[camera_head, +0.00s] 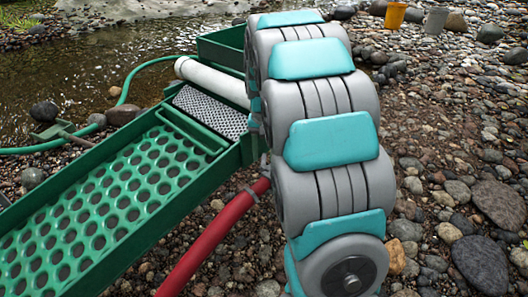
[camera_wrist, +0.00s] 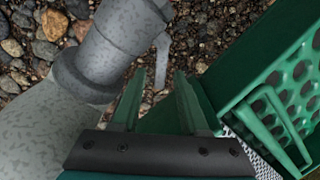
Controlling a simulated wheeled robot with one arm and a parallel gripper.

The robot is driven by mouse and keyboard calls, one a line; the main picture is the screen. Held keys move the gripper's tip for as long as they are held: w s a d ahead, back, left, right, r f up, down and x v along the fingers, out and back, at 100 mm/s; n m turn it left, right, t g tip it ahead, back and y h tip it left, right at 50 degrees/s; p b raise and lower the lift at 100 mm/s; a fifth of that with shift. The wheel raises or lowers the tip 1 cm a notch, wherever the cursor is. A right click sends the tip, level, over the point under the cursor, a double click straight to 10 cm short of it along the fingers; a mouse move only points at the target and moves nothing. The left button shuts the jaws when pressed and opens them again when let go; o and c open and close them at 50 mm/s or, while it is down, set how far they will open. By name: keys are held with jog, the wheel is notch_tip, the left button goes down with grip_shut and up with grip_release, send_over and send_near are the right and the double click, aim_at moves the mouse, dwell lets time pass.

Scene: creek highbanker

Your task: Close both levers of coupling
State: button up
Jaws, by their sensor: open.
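The grey mottled coupling (camera_wrist: 112,48) is in the upper left of the wrist view, joined to a wider pale grey pipe part. One thin grey lever (camera_wrist: 162,60) stands out from its right side. A second lever cannot be made out. My gripper (camera_wrist: 159,76) is open and empty, its two tapered green fingers apart. The lever appears between and just beyond the fingertips; whether it touches either one, I cannot tell. In the head view my arm hides the coupling and my gripper.
The green highbanker sluice (camera_head: 105,215) with its perforated tray is on the left, also at the right of the wrist view. A red hose (camera_head: 215,240) runs beside my arm. A white pipe (camera_head: 212,82) lies behind. Stones cover the ground; orange (camera_head: 395,15) and grey (camera_head: 436,21) buckets stand far back.

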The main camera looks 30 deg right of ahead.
grip_shut()
dwell(0.8)
jog(key=shift+s+d+m, duration=0.25)
jog(key=shift+s+m, duration=0.05)
jog(key=shift+m, duration=0.75)
jog(key=shift+s+d+m, duration=0.25)
jog(key=shift+m, duration=0.85)
jog(key=shift+s+d+m, duration=0.25)
jog(key=shift+s+m, duration=0.05)
jog(key=shift+m, duration=0.75)
grip_release()
